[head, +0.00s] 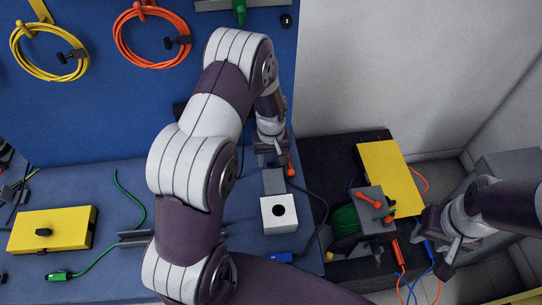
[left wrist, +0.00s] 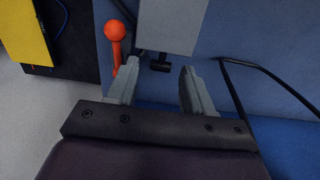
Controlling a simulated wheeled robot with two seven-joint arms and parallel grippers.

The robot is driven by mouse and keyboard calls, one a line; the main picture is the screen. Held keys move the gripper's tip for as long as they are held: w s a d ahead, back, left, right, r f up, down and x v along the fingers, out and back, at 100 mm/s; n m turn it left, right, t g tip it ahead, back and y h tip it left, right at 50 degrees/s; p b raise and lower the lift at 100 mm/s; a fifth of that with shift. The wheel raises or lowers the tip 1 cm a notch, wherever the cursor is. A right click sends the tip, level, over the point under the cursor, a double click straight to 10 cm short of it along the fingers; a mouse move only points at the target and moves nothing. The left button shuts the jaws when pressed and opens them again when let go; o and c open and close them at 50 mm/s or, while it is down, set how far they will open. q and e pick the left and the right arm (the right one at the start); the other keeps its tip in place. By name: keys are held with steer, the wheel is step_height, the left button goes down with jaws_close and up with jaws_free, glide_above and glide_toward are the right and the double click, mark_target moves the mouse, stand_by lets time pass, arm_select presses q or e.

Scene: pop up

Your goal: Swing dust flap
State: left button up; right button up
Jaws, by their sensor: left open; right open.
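A white box (head: 279,225) with a round dark hole stands on the blue bench, right of the middle of the head view. A grey plate (head: 273,181), which looks like the dust flap, adjoins its far side. My left gripper (head: 271,158) is just beyond this plate, partly hidden by its own wrist. In the left wrist view the gripper (left wrist: 160,88) is open. A pale grey part (left wrist: 168,25) with a small black tab (left wrist: 160,64) lies ahead of the gap between the fingers. I cannot tell whether they touch. My right gripper (head: 442,253) is open and empty at the right.
An orange-knobbed lever (head: 291,167) stands close beside my left gripper, also in the left wrist view (left wrist: 115,32). A dark cable curves right of the white box. A grey block with orange levers (head: 371,208), a green spool (head: 345,221) and a yellow panel (head: 390,175) are farther right.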

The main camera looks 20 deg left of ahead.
arm_select(q)
steer(key=shift+w+f, duration=0.1)
steer(key=shift+f, duration=0.2)
jaws_close()
steer(key=shift+r+p, duration=0.55)
steer(key=shift+r, duration=0.1)
steer(key=shift+f, duration=0.15)
jaws_free()
steer(key=shift+s+d, duration=0.1)
steer(key=shift+s, duration=0.1)
steer(key=shift+w+r, duration=0.1)
steer(key=shift+r, duration=0.4)
step_height(320, 180, up, 12)
steer(key=b, duration=0.1)
steer(key=shift+b, duration=0.3)
